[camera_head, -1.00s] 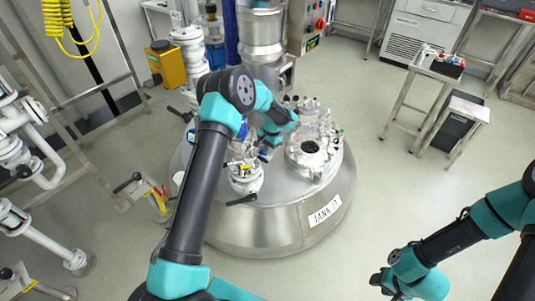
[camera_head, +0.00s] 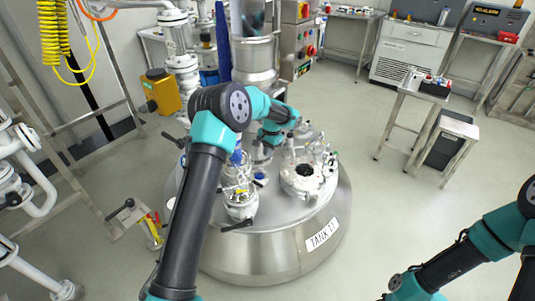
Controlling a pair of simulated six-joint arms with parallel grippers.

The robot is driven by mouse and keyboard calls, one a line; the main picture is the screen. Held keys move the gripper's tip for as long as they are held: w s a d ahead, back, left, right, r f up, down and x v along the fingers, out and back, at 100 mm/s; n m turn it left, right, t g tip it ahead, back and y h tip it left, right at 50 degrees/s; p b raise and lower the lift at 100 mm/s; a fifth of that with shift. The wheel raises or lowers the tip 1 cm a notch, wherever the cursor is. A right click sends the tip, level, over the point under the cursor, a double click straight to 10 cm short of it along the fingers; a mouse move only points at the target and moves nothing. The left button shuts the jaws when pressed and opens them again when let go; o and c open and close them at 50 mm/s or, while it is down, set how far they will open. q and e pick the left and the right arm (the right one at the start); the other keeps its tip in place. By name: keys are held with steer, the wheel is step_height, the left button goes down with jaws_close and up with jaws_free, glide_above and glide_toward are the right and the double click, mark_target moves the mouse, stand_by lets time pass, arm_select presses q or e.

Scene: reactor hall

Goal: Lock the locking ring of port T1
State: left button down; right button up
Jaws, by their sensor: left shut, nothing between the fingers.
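Tank T1 (camera_head: 255,262) is a round steel vessel with a "TANK T1" label on its front. On its top, a round light flange (camera_head: 292,188) with a dark centre and small fittings sits at the right. I cannot make out which part is the locking ring of port T1. My left arm reaches over the tank top from the front. My left gripper (camera_head: 262,155) is shut and empty, pointing down behind the left valve and left of the flange. It is small and partly hidden. My right arm is at the lower right, away from the tank, its gripper below the picture.
A white valve (camera_head: 241,205) with a black handle stands on the tank's front left. A steel column (camera_head: 254,62) rises behind. Pipes and a ladder frame crowd the left. A small table (camera_head: 412,88) with a tray stands right, with clear floor between.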

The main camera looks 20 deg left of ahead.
arm_select(q)
steer(key=shift+w+d+r+n, duration=0.15)
steer(key=shift+w+n, duration=0.35)
glide_toward(255, 182)
steer(key=w+d+f, duration=0.3)
steer(key=w+f, duration=0.1)
steer(key=f, duration=0.1)
steer(key=shift+s+a+f, duration=0.25)
steer(key=shift+s+f, duration=0.15)
steer(key=shift+s, duration=0.2)
steer(key=shift+s+a+f, duration=0.2)
steer(key=shift+s+f, duration=0.15)
steer(key=shift+s, duration=0.3)
steer(key=shift+s+a+f, duration=0.25)
steer(key=shift+s+f, duration=0.15)
steer(key=shift+s, duration=0.2)
steer(key=shift+d, duration=0.1)
